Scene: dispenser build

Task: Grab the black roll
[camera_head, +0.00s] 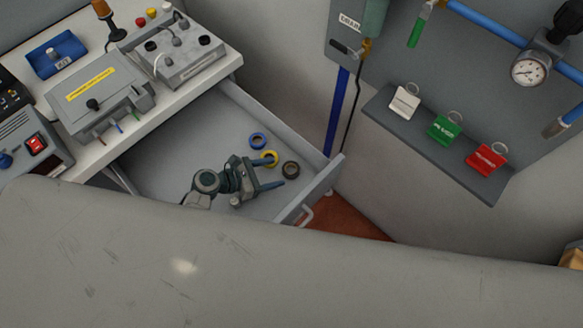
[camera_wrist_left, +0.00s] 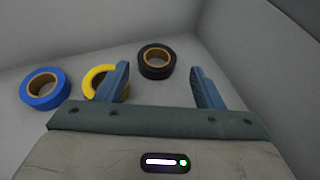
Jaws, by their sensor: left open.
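The black roll (camera_head: 291,169) lies flat in the open drawer, nearest the drawer's front. In the left wrist view the black roll (camera_wrist_left: 157,62) lies beyond the fingertips, between the two finger lines and closer to the left finger. My left gripper (camera_head: 277,173) is over the drawer, open and empty, with its fingers pointing toward the black roll. It also shows in the left wrist view (camera_wrist_left: 160,85), where its left finger covers part of the yellow roll (camera_wrist_left: 94,80). My right gripper is not in view.
The blue roll (camera_head: 258,140) and the yellow roll (camera_head: 270,156) lie beside the black one. The grey drawer (camera_head: 165,160) has raised walls close around the rolls. A bench (camera_head: 205,75) with devices stands above it. A shelf (camera_head: 425,145) with tags hangs at right.

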